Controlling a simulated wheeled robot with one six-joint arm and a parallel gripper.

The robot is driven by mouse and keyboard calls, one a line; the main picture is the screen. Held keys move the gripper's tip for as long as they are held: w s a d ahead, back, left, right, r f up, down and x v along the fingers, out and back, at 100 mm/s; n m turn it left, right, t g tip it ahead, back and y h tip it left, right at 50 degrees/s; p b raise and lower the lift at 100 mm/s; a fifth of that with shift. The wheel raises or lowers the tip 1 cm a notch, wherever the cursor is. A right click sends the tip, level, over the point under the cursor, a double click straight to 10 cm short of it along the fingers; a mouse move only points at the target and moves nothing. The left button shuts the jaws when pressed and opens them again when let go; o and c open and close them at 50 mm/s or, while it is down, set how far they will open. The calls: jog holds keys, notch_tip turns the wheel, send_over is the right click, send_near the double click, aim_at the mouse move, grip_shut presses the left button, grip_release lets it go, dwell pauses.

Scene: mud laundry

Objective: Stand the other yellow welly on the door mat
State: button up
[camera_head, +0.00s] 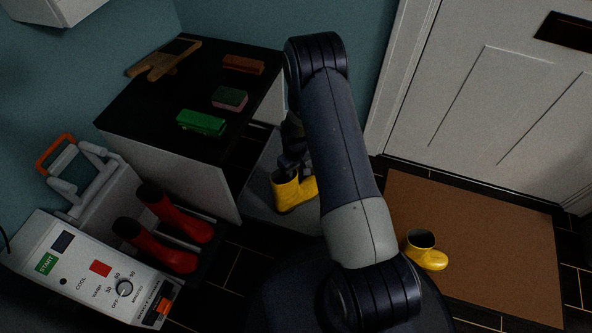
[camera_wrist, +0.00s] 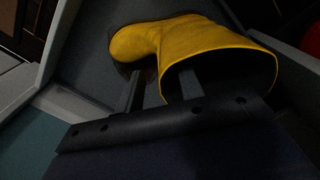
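One yellow welly (camera_head: 286,191) stands upright on a grey surface beside the black-topped bench, partly hidden behind my arm. It fills the upper middle of the wrist view (camera_wrist: 205,42), with its open top towards the camera. My gripper (camera_wrist: 161,78) is at its top rim, one finger inside the opening and the other outside the shaft wall. A gap shows between the outer finger and the wall, so the fingers look open around it. The first yellow welly (camera_head: 428,252) stands on the brown door mat (camera_head: 480,220), near its left edge.
The bench (camera_head: 170,95) holds a green brush (camera_head: 202,122), a green-and-pink sponge (camera_head: 230,98), a reddish block (camera_head: 243,64) and a wooden piece (camera_head: 165,58). Most of the mat is clear.

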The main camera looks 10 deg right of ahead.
notch_tip(320, 180, up, 11)
jog(key=p, duration=0.4)
jog(key=shift+a+f, duration=0.1)
notch_tip(320, 180, down, 11)
jog(key=b, duration=0.4)
notch_tip(320, 180, up, 6)
jog(key=p, duration=0.4)
jog(key=shift+f, duration=0.15)
jog(key=shift+f, duration=0.1)
